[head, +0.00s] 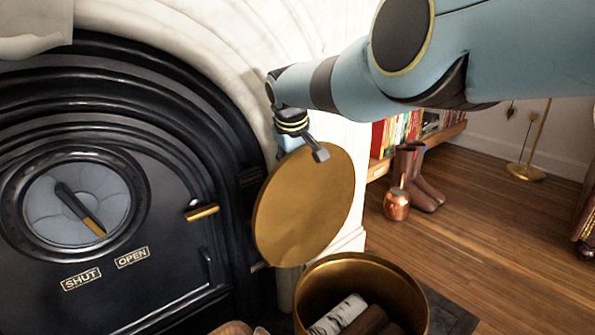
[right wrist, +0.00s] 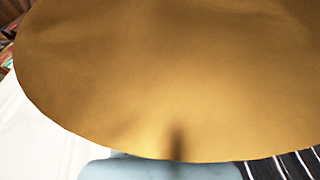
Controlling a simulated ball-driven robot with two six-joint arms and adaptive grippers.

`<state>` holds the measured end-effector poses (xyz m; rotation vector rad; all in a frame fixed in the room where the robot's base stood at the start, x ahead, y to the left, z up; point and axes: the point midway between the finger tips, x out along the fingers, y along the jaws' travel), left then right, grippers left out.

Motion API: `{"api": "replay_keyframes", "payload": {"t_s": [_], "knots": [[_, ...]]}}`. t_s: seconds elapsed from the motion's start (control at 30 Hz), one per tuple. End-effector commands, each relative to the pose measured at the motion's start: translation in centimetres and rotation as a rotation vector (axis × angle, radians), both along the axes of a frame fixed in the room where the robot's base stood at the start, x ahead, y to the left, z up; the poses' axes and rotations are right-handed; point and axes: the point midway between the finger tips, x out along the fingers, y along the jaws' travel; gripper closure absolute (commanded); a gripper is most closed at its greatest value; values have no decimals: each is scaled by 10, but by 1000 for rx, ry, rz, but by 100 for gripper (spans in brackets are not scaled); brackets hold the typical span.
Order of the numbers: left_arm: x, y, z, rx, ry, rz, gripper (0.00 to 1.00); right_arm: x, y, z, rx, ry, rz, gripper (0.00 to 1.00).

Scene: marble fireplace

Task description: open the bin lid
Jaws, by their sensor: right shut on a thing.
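The round brass lid (head: 305,210) stands nearly upright, tilted, above the back left of the brass bin (head: 410,290). The bin's mouth is uncovered, with logs (head: 340,315) inside. My right gripper (head: 318,152) is at the lid's upper edge and is shut on the lid. The fingers are partly hidden, so the exact contact does not show. In the right wrist view the lid (right wrist: 170,80) fills most of the picture. Whether the lid's lower edge touches the bin cannot be told. My left gripper is not in view.
The black fireplace door (head: 150,210) with its dial and brass handle is at the left, close to the lid. White marble (head: 225,50) surrounds it. Brown boots (head: 420,180), a copper vase (head: 397,204) and a bookshelf stand behind right. The wooden floor (head: 500,240) at right is clear.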

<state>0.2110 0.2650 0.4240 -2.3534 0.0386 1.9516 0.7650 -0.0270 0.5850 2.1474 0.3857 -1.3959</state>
Motion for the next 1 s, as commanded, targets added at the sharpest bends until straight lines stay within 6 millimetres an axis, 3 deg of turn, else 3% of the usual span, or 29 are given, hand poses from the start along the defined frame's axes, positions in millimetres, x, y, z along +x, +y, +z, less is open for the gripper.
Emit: {"api": "replay_keyframes", "payload": {"t_s": [0.03, 0.43, 0.5, 0.8, 1.0], "knots": [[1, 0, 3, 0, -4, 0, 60, 8, 3, 15, 5, -27, 2, 100], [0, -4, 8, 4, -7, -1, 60, 9, 2, 16, 3, -27, 1, 100], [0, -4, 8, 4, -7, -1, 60, 9, 2, 16, 3, -27, 1, 87], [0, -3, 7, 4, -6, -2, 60, 7, 0, 12, 2, -19, 0, 48], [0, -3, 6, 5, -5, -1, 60, 5, 0, 9, 0, -14, -1, 48]]}}
